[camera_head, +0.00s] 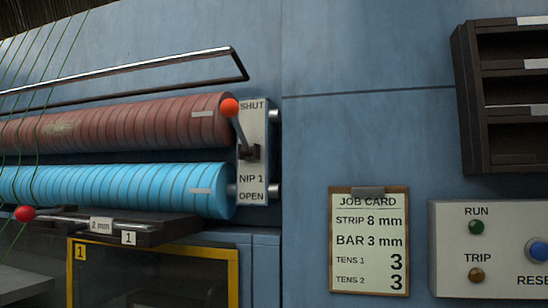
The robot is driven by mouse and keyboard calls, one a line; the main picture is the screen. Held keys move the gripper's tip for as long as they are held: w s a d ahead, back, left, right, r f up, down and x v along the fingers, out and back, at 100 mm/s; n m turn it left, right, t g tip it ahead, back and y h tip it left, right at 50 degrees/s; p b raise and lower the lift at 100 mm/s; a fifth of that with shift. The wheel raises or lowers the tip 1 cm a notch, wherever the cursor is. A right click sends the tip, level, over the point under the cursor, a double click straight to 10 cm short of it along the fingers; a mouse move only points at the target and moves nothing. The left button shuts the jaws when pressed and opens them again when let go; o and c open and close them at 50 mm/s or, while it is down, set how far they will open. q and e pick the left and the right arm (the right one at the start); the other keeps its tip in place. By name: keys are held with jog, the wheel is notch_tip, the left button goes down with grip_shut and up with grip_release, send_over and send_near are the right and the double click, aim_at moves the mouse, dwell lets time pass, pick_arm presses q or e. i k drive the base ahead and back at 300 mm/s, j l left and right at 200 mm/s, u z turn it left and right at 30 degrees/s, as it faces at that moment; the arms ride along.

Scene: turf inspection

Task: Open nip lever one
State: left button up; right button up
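The nip lever one (241,130) has a red ball knob and a dark pivot. It stands on a pale plate (253,194) marked SHUT at the top, NIP 1 below the pivot and OPEN at the bottom. The lever points up and slightly left, with its knob beside the word SHUT. A reddish-brown ribbed roller (120,122) lies above a light blue ribbed roller (110,188), both left of the plate. Neither of my grippers shows in the head view.
A metal bar (150,63) runs above the rollers. A second red knob (25,213) sits at lower left by a dark ledge (160,231). A job card (369,240), a control box (490,292) and a dark rack (466,100) are on the right.

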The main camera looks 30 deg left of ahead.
aim_at(229, 108)
jog(key=u, duration=1.3)
